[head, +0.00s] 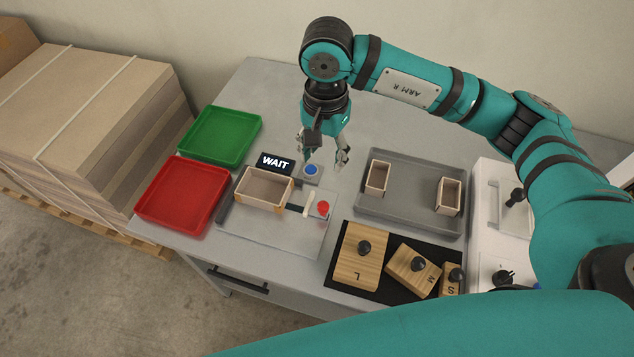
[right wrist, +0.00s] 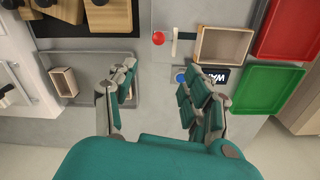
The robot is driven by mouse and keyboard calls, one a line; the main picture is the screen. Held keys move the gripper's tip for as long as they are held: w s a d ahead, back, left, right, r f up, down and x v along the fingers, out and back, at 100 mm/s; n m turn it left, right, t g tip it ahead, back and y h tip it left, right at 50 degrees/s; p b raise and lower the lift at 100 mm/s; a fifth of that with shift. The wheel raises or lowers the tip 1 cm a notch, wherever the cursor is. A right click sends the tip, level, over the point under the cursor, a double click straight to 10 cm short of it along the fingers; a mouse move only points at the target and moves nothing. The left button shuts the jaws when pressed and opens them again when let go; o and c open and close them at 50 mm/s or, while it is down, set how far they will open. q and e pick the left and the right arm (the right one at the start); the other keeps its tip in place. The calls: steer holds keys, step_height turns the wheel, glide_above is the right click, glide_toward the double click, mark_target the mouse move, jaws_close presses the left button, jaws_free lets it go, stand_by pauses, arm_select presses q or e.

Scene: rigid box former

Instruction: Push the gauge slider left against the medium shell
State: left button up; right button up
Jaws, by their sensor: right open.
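An open-topped wooden shell (head: 262,190) sits on the grey gauge plate (head: 270,232); no size mark shows on it. The gauge slider, a pale upright bar (head: 309,204) with a red knob (head: 323,208), stands to its right with a visible gap. In the right wrist view the bar (right wrist: 174,42) and red knob (right wrist: 158,38) lie left of the shell (right wrist: 222,44), apart from it. My right gripper (head: 325,160) is open and empty above the table, behind the slider and near the blue button (head: 311,170). My left gripper is not in view.
A WAIT display (head: 275,163) stands behind the shell. Red (head: 183,222) and green (head: 220,160) trays lie left. A grey tray (head: 410,210) with two smaller shells is right. Knobbed wooden blocks marked L (head: 360,270), M (head: 412,277) and S lie on a black mat in front.

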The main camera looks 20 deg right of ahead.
steer(key=p, duration=0.2)
glide_above(323, 204)
step_height(323, 204, down, 6)
step_height(323, 204, down, 10)
steer(key=shift+r+p, duration=0.1)
steer(key=shift+p, duration=0.95)
steer(key=shift+f, duration=0.55)
steer(key=c, duration=0.9)
jaws_close()
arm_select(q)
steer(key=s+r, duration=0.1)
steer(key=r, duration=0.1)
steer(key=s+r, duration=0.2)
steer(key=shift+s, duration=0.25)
